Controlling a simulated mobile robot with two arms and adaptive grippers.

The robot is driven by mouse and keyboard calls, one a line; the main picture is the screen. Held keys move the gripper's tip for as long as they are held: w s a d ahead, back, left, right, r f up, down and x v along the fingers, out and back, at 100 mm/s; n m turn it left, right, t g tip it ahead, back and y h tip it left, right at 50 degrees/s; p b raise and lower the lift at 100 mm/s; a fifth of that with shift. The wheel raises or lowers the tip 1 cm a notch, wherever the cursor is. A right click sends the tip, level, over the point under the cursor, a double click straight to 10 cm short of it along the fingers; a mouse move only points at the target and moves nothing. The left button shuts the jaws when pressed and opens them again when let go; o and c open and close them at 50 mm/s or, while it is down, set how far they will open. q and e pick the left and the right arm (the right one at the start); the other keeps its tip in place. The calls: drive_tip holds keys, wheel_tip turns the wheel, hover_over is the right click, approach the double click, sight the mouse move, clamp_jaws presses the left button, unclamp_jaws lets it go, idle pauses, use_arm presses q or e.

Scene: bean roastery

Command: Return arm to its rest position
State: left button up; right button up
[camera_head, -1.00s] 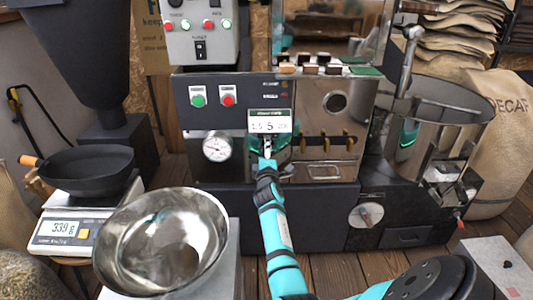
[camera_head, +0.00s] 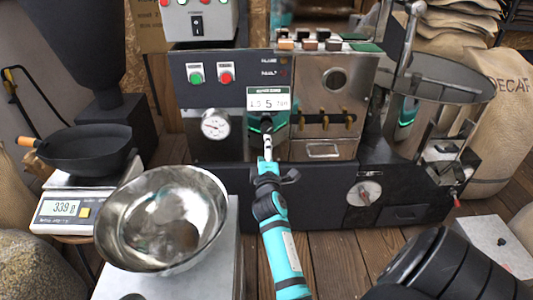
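My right arm, teal and black, reaches up the middle of the head view from the bottom edge. A white display plate (camera_head: 268,99) reading a large 5 is above the knob. My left gripper is not in view.
A steel bowl (camera_head: 205,235) stands at lower left. A black pan (camera_head: 88,150) rests on a scale (camera_head: 62,212) reading 339. A round cooling drum (camera_head: 445,78) and a burlap sack (camera_head: 500,120) are at right. Wooden floor (camera_head: 345,255) shows in front of the roaster.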

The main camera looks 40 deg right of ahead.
drive_tip(key=shift+s+a, duration=0.25)
idle(0.4)
